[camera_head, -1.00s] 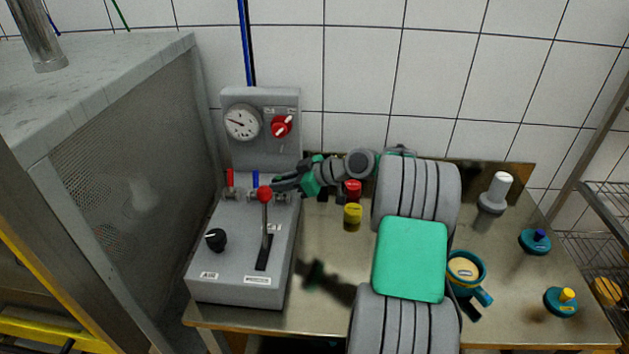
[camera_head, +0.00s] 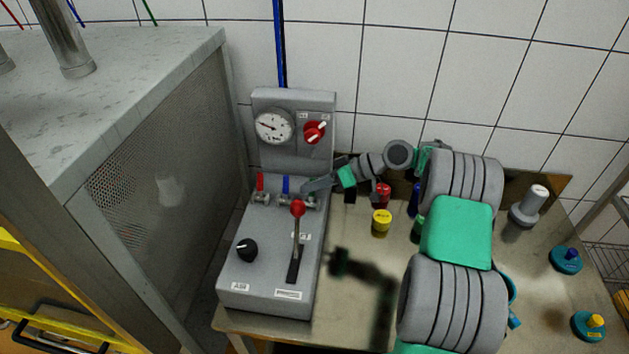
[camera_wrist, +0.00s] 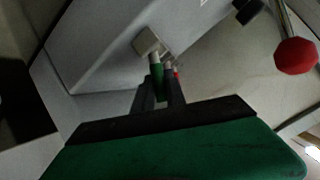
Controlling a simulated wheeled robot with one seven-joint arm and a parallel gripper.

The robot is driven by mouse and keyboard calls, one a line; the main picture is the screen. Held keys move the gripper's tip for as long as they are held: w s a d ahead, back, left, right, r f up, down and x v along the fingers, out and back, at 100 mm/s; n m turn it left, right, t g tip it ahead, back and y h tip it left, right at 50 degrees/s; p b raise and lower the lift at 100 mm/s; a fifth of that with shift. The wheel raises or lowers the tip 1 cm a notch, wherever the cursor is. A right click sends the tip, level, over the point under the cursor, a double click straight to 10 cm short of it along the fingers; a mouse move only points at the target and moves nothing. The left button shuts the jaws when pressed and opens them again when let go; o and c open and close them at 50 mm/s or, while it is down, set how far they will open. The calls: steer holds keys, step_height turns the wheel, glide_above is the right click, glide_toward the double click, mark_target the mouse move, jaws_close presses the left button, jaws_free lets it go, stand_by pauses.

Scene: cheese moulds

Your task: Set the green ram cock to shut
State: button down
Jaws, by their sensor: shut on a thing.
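The green ram cock (camera_wrist: 157,76) shows in the wrist view as a green handle on a pale metal valve body (camera_wrist: 147,43). My gripper (camera_wrist: 160,92) has its two dark fingers closed about this handle. In the head view my gripper (camera_head: 307,187) is at the right end of the row of cocks on the grey control box and hides the green handle. The valve body of the green cock (camera_head: 310,201) shows just below my fingers. Which way the green handle is turned cannot be told clearly.
The red cock (camera_head: 260,183) and blue cock (camera_head: 286,185) stand left of my gripper, handles upright. A red-knobbed lever (camera_head: 298,208) rises close in front. A gauge (camera_head: 274,126) and red selector (camera_head: 315,132) are above. A yellow-topped piece (camera_head: 381,221) stands right of the box.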

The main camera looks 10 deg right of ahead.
steer(key=c, duration=1.4)
jaws_free()
steer(key=shift+o, duration=0.2)
steer(key=p+v, duration=0.4)
steer(key=v, duration=0.3)
steer(key=shift+d, duration=0.4)
steer(key=shift+r, duration=0.15)
